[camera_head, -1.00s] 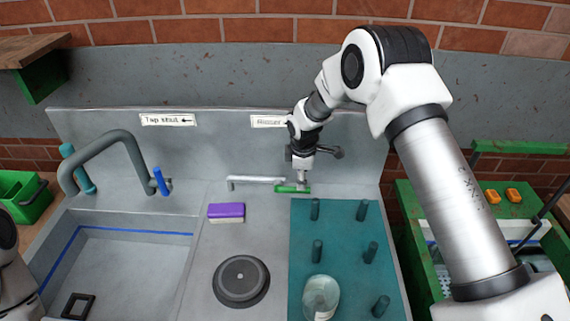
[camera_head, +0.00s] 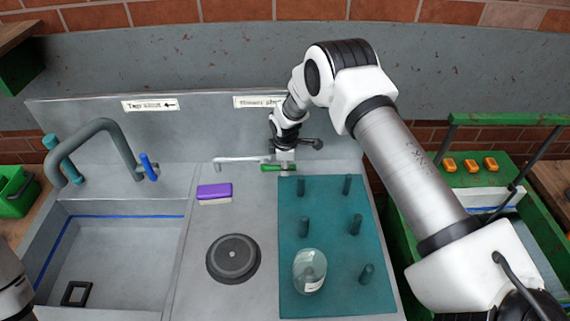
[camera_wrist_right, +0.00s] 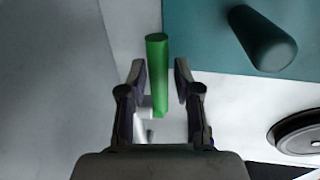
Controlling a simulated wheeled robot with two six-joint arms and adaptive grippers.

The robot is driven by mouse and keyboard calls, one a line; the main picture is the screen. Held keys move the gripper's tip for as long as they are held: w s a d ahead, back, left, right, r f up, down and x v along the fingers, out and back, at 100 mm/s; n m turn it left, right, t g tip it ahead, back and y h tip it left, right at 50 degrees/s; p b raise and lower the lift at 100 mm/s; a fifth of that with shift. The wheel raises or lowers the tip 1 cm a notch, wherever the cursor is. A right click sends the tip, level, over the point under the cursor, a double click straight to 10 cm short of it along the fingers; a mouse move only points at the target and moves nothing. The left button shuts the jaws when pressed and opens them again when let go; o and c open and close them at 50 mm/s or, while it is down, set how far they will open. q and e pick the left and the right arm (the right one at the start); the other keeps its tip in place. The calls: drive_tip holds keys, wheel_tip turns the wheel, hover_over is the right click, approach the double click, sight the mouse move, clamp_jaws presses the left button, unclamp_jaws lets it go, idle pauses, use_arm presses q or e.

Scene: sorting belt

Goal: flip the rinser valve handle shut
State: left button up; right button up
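The rinser valve's green handle (camera_head: 283,167) sits at the right end of a pale pipe (camera_head: 240,159) near the back panel. In the head view it points right, roughly in line with the pipe. My right gripper (camera_head: 286,163) is over the handle. In the right wrist view, the green handle (camera_wrist_right: 157,75) lies between the two fingers of my right gripper (camera_wrist_right: 160,78), with a gap on each side, so the gripper is open. My left gripper is out of view; only a bit of my left arm shows at the lower left edge.
A sink with a grey tap (camera_head: 100,128) and blue lever (camera_head: 148,167) is at the left. A purple sponge (camera_head: 214,191), a dark round disc (camera_head: 233,258), and a teal pegged mat (camera_head: 330,235) with a glass jar (camera_head: 309,270) lie in front. A label (camera_head: 258,101) is partly covered by my arm.

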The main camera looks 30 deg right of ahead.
drive_tip(key=shift+f, duration=0.1)
clamp_jaws()
